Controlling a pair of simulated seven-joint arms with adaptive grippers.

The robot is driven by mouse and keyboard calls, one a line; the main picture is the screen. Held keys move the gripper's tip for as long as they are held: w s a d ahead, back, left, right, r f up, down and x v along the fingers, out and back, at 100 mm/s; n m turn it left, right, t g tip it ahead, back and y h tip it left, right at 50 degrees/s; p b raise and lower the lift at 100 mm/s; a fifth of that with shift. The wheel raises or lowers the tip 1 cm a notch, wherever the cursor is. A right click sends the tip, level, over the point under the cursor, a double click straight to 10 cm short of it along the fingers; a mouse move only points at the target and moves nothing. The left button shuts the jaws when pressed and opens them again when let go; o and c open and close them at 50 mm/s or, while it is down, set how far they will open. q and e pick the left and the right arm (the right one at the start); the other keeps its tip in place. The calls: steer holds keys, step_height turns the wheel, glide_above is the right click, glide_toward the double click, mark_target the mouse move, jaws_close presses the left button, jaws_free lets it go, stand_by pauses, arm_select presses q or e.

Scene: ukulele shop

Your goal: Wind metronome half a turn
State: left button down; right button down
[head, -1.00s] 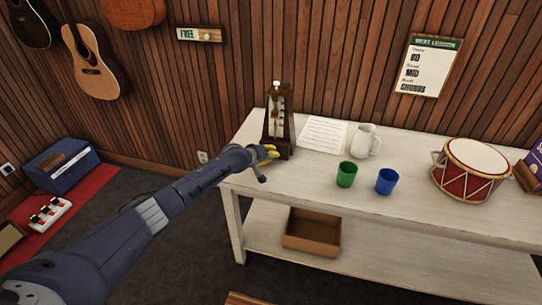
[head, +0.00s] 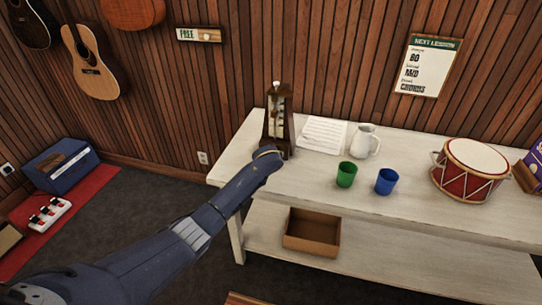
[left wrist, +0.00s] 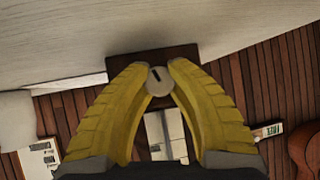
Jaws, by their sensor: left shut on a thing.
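The metronome (head: 277,122), a dark brown tapered case with a pale front panel, stands upright at the left end of the white table. In the left wrist view its dark case (left wrist: 190,54) lies behind my fingers. A round pale knob (left wrist: 158,86) with a dark slot shows between the fingertips. My left gripper (left wrist: 159,70) is shut on this knob, with one yellow finger on each side. In the head view the gripper (head: 268,151) is at the lower front of the metronome, and my wrist hides most of the fingers and the knob. My right gripper is not in view.
On the table (head: 300,183) are a paper sheet (head: 323,135), a white pitcher (head: 364,141), a green cup (head: 346,174), a blue cup (head: 386,181) and a red drum (head: 473,170). An open brown box (head: 312,232) sits on the lower shelf.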

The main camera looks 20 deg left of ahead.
arm_select(q)
steer(key=shift+s+d+f+m+y, duration=0.1)
steer(key=shift+d+f+m+y, duration=0.05)
steer(key=shift+m+y, duration=0.5)
steer(key=shift+d+f+m+y, duration=0.15)
steer(key=shift+m+y, duration=0.3)
steer(key=shift+y, duration=0.3)
steer(key=c, duration=1.5)
jaws_free()
steer(key=shift+o, duration=0.7)
steer(key=shift+a+r, duration=0.1)
steer(key=shift+a, duration=0.05)
steer(key=v, duration=1.2)
